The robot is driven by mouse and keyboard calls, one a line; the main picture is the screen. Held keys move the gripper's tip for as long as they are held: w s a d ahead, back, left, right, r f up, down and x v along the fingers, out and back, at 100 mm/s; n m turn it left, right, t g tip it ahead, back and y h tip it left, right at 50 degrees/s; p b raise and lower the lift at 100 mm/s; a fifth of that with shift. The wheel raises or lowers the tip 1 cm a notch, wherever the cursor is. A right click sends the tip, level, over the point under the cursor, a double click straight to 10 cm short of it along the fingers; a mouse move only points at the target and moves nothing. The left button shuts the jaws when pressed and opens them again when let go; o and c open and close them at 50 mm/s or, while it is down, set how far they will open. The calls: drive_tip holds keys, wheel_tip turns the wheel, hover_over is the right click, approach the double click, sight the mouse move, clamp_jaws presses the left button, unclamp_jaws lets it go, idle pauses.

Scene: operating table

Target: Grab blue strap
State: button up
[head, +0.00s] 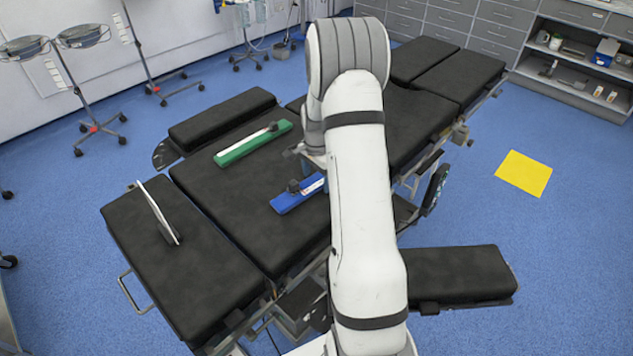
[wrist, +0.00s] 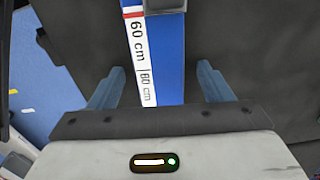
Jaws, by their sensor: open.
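The blue strap (head: 292,201) lies on the black operating table, partly hidden behind my arm in the head view. In the wrist view the blue strap (wrist: 171,62) runs up the picture, with a white label reading 60 cm along its left side. My gripper (wrist: 158,88) is open, with one blue-grey finger on each side of the strap. The strap's near end passes out of sight below the gripper body. I cannot tell how far the fingertips are above the table. In the head view the gripper is mostly hidden by my arm.
A green strap (head: 252,143) lies on the operating table (head: 225,205) to the left of the blue one. A yellow square (head: 524,173) is on the floor to the right.

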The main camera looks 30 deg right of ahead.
drive_tip(key=shift+c, duration=0.4)
drive_tip(key=c, duration=1.1)
drive_tip(key=shift+o, duration=0.2)
drive_tip(key=shift+r, duration=0.15)
